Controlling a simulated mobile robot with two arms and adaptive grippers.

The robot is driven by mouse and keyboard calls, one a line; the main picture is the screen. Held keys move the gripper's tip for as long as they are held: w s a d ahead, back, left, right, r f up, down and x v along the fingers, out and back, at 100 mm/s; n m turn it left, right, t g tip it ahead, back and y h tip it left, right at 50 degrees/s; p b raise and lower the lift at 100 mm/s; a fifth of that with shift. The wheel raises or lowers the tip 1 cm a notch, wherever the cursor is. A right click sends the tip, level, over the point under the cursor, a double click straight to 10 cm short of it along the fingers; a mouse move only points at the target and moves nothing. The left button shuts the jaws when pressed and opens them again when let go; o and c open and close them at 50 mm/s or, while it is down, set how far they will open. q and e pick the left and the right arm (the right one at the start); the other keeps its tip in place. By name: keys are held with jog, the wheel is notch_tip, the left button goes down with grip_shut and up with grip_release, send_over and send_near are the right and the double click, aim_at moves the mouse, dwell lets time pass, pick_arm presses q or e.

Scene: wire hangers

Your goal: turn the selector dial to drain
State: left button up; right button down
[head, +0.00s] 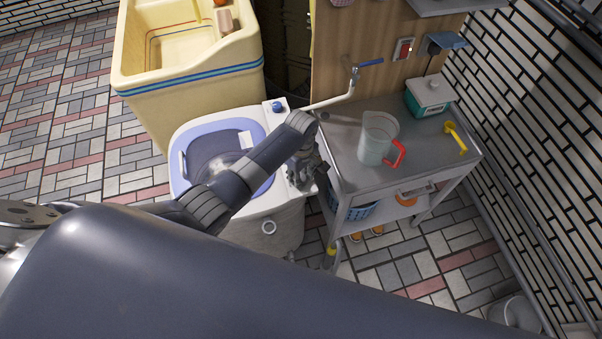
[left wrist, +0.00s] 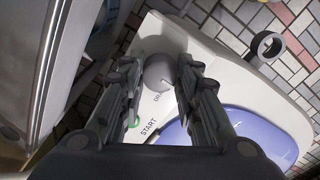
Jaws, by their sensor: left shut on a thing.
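The white washer (head: 272,203) with a blue-rimmed lid stands left of the steel cart. Its top panel (left wrist: 205,60) shows in the left wrist view, with a round grey selector dial (left wrist: 158,72). The word START and part of a label that looks like DRAIN are printed beside the dial. My left gripper (left wrist: 157,68) is shut on the dial, one finger on each side. In the head view my left gripper (head: 305,172) is at the washer's right side and hides the dial. I cannot read the dial's setting. My right gripper is not in view.
The steel cart (head: 345,178) stands close right of my left gripper. It holds a clear jug (head: 376,138) with a red handle, a teal-and-white box (head: 430,96) and a yellow item (head: 455,138). A tap (head: 354,76) reaches over from the wooden panel. A cream tub (head: 190,75) stands behind.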

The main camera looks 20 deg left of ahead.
pick_arm(q)
jog(key=shift+r+m+p, duration=0.15)
jog(key=shift+m+p, duration=0.55)
jog(key=shift+m, duration=0.5)
jog(key=m+p, duration=0.1)
jog(key=m, duration=0.1)
jog(key=shift+m, duration=0.4)
jog(key=m+p, duration=0.1)
jog(key=m, duration=0.2)
jog(key=shift+m, duration=1.2)
jog(key=shift+f, duration=0.2)
jog(key=o, duration=1.1)
jog(key=shift+p, duration=0.3)
